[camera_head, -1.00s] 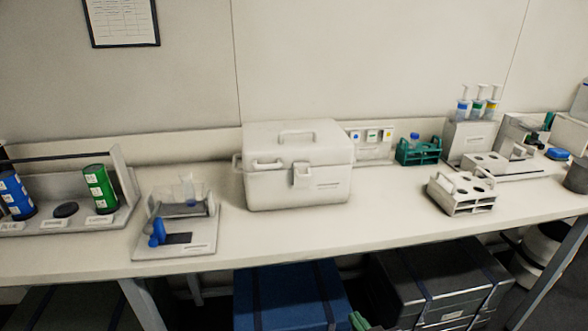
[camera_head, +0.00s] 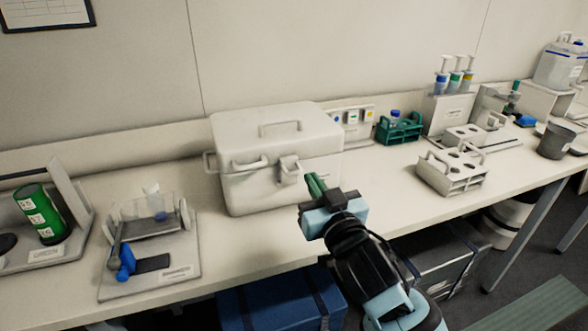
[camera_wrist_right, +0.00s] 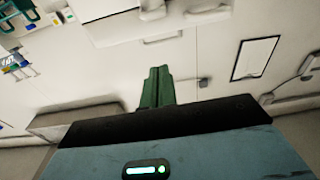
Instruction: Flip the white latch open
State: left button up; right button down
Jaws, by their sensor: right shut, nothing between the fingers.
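In the right wrist view the shut fingers (camera_wrist_right: 157,88) point toward a white surface; I cannot make out the latch there. My left gripper is not in view.
A white rack (camera_head: 452,178) and a green tube rack (camera_head: 398,130) stand right of the box. A clear-walled device with a blue part (camera_head: 126,262) stands to the left. Bench (camera_head: 225,250) in front of the box is clear.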

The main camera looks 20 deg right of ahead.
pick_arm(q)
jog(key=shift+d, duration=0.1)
pick_arm(e)
jog(key=shift+s, duration=0.1)
jog(key=r, duration=0.1)
send_over(299, 172)
jog(key=s, duration=0.2)
jog(key=f, duration=0.2)
jog(key=shift+w+a+f, duration=0.3)
jog(key=shift+a+f, duration=0.05)
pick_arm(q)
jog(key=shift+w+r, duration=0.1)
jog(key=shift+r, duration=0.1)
pick_arm(e)
jog(key=shift+s+f, duration=0.2)
jog(key=shift+f, duration=0.4)
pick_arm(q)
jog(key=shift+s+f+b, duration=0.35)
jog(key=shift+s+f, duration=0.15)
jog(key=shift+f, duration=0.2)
pick_arm(e)
jog(key=shift+s+f+t, duration=0.3)
jog(key=shift+f+t, duration=0.05)
jog(key=shift+t, duration=0.15)
